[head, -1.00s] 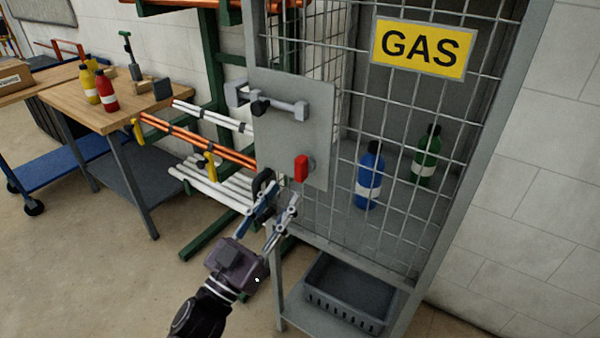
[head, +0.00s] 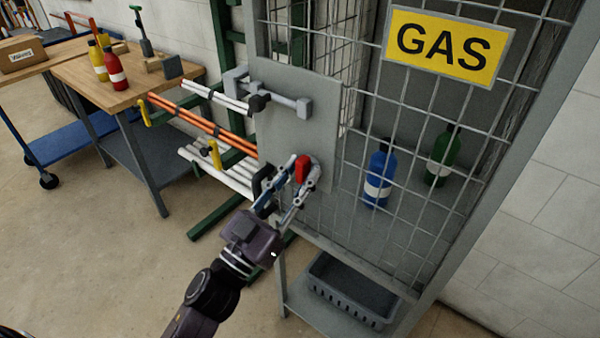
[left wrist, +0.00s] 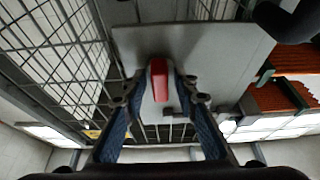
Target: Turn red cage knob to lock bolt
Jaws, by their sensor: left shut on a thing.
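The red knob (head: 302,169) sits on the grey lock plate (head: 293,135) of the gas cage door. My left gripper (head: 297,172) reaches up to it, its fingers on either side of the knob and shut on it. The left wrist view shows the red knob (left wrist: 159,80) upright between the two fingertips (left wrist: 160,92). The bolt (head: 283,103), a grey bar with a black handle, lies across the upper part of the plate. Its left end reaches a bracket at the door edge. My right gripper is not in view.
A black door handle (head: 262,181) is close to the left of my gripper. Blue (head: 379,175) and green (head: 443,155) bottles stand behind the mesh. A grey crate (head: 352,305) sits below. A rack of pipes (head: 215,130) and a wooden table (head: 125,85) are at left.

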